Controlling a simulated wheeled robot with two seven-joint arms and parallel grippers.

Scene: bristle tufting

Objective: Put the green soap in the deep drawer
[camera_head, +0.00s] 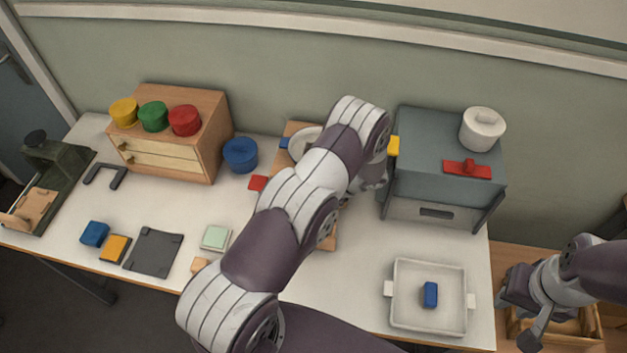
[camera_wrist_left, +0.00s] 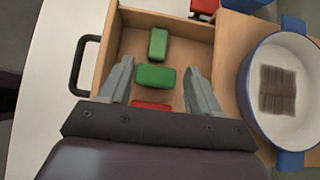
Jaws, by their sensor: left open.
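In the left wrist view my left gripper (camera_wrist_left: 158,71) is open, its fingers apart over a wooden tray or drawer (camera_wrist_left: 113,40) with a black handle. A dark green block (camera_wrist_left: 155,77) lies between the fingers, with no visible contact. A lighter green block (camera_wrist_left: 158,44) lies beyond it, and a red block (camera_wrist_left: 150,105) is partly hidden by the gripper. Which green one is the soap I cannot tell. In the head view my left arm hides that spot. A grey cabinet (camera_head: 445,150) has a shut drawer (camera_head: 436,213). My right gripper (camera_head: 528,312) is at the far right, its jaws unclear.
A wooden cabinet (camera_head: 205,145) with drawers stands at the back left. A blue-rimmed bowl (camera_wrist_left: 247,95) is close right of my left gripper. A white tray (camera_head: 398,280) holds a blue block (camera_head: 430,294). A wooden crate (camera_head: 598,325) is by my right gripper.

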